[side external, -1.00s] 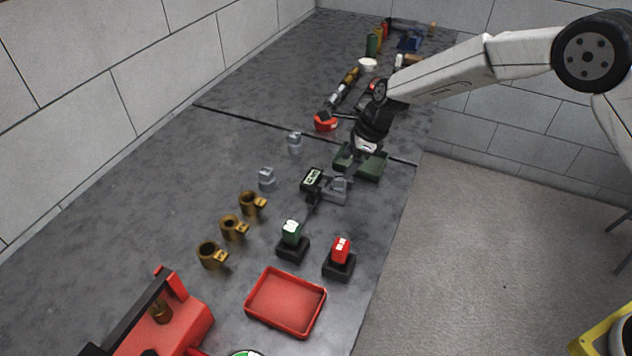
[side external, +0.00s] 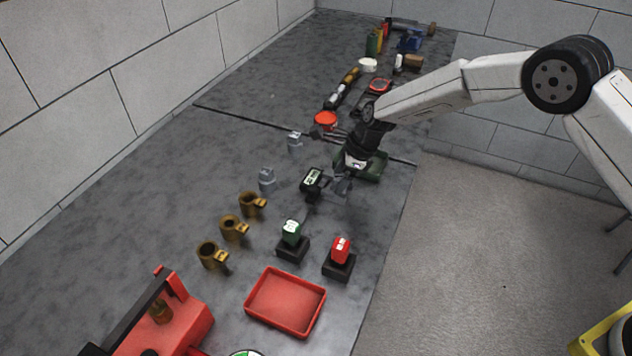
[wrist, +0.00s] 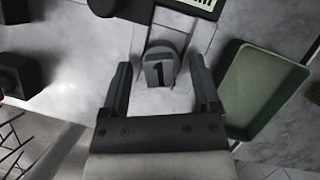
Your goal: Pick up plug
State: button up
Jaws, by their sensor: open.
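A grey piece marked "1" (wrist: 160,70), which looks like the plug, sits between the two fingers of my gripper in the wrist view. My gripper (wrist: 160,82) is open, with one finger on each side of the piece and visible gaps. In the side view my gripper (side external: 343,185) is low over the worktop and largely hides this piece. Two similar grey pieces stand farther left, one nearer (side external: 266,179) and one farther back (side external: 294,142).
A green tray (wrist: 292,75) lies close to my gripper's right in the wrist view. A black device with a display (side external: 312,181) stands just left of my gripper. Green (side external: 291,232) and red (side external: 340,249) blocks and a red tray (side external: 285,302) are nearer the camera.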

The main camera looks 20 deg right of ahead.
grip_shut()
jog(key=shift+r, duration=0.1)
dwell(0.3)
jog(key=shift+w+r, duration=0.1)
jog(key=shift+r, duration=0.65)
jog(key=s+d+r, duration=0.4)
jog(key=s+r, duration=0.7)
jog(key=s, duration=0.2)
jog(key=shift+s+r, duration=0.15)
jog(key=shift+s, duration=0.15)
